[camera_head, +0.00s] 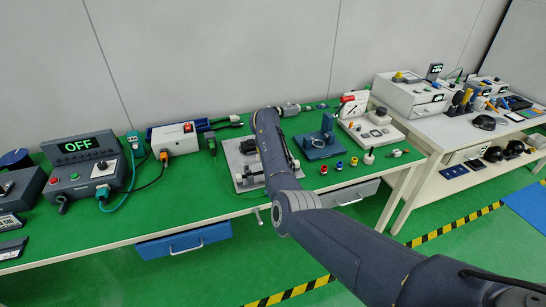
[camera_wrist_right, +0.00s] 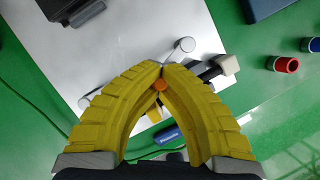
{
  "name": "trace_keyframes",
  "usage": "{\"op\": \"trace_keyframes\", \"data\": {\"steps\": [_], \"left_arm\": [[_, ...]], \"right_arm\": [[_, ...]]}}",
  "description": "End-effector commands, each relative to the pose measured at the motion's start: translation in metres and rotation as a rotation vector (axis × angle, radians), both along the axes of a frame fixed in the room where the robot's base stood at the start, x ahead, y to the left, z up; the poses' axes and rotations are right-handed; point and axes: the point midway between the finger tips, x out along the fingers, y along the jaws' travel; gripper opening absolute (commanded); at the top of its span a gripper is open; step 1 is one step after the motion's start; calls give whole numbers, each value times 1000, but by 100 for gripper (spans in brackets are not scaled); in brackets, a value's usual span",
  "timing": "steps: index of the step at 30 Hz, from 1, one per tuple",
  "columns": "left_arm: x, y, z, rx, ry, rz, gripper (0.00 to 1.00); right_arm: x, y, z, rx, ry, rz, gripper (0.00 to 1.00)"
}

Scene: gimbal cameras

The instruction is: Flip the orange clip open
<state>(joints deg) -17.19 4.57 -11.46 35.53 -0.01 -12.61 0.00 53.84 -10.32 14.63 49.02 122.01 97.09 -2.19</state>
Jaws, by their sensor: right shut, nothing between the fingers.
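A small orange piece (camera_wrist_right: 159,85), likely part of the orange clip, shows in the right wrist view just below my fingertips, framed by the curved fingers. Most of it is hidden, so I cannot tell its position or whether it touches a finger. My right gripper (camera_wrist_right: 163,67) has its yellow fingers shut at the tips, with nothing held, above a pale plate (camera_wrist_right: 125,35). In the head view my right arm reaches over this plate (camera_head: 233,158), and the gripper is hidden. I cannot make out the clip there. My left gripper is not in view.
A dark clamp with a pale block (camera_wrist_right: 228,64) sits right of my fingers. A dark blue labelled part (camera_wrist_right: 167,134) lies beneath them. Red (camera_wrist_right: 286,65) and blue cylinders stand further right. A control box (camera_head: 85,172) reading OFF and a white box (camera_head: 175,139) are left on the green bench.

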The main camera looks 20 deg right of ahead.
Motion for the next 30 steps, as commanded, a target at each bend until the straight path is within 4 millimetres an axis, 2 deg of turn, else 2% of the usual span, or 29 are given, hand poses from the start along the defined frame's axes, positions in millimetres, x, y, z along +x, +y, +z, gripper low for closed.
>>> {"op": "trace_keyframes", "data": {"steps": [6,16,25,30], "left_arm": [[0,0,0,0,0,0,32],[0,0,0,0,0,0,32],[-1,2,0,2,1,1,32],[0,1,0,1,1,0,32]], "right_arm": [[1,-3,2,-4,-4,-2,1],[0,-1,1,-2,-3,0,38],[0,0,2,0,-2,0,38],[-4,3,15,-1,-3,0,38]]}}
